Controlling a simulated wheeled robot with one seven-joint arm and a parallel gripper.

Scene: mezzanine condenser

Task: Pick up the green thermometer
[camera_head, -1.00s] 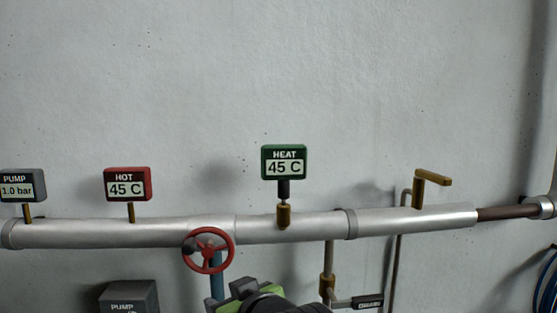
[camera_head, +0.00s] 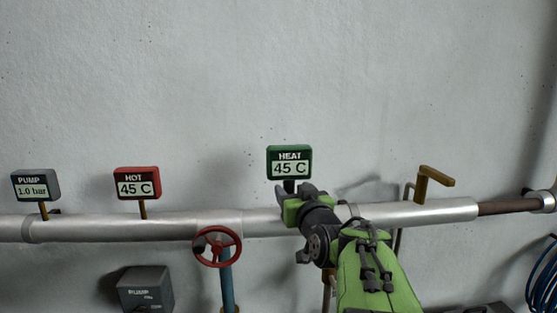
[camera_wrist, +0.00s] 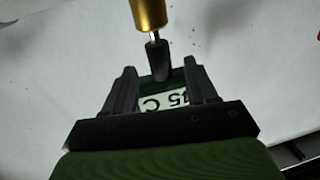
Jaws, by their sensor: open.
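The green thermometer (camera_head: 289,158), marked HEAT and reading 45 C, stands upright above the silver pipe (camera_head: 380,214). My gripper (camera_head: 296,189) is open in front of its lower part and hides most of its stem. In the wrist view the thermometer's display (camera_wrist: 163,102) appears upside down between the two open fingers of my gripper (camera_wrist: 160,67). Its dark stem (camera_wrist: 158,60) leads to a brass socket (camera_wrist: 149,13) at the top. I see no finger clearly touching it, and the depth between them is hard to tell.
A red HOT gauge (camera_head: 137,183) and a grey PUMP gauge (camera_head: 36,185) stand left along the pipe. A red handwheel (camera_head: 217,247) is below it, and a brass lever (camera_head: 433,178) is right. A grey PUMP box (camera_head: 146,288) is lower left. The wall above is bare.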

